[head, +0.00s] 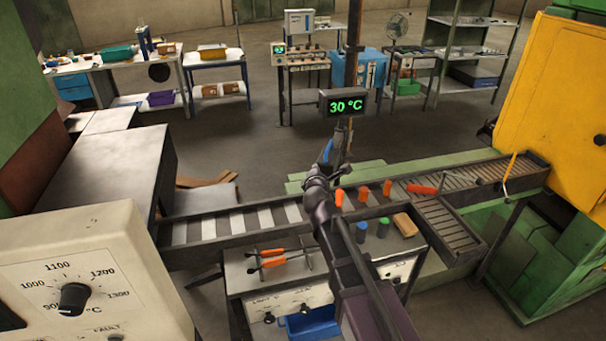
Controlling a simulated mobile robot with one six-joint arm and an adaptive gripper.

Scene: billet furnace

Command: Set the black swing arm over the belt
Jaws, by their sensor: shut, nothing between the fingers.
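The belt (265,219) runs across the middle, with pale and dark slats at left and grey rollers at right. My arm crosses in front of it from the lower right. My gripper (343,168) is small and dark here, shut and empty, above the belt's far side near the post. I cannot clearly pick out the black swing arm; my own dark arm covers the middle of the belt.
A post display (342,102) reads 30 °C behind the belt. Orange-handled tongs (272,258) lie on a bench with green (383,227) and blue (361,231) cylinders. A dial panel (75,285) fills the lower left; a yellow housing (552,90) stands right.

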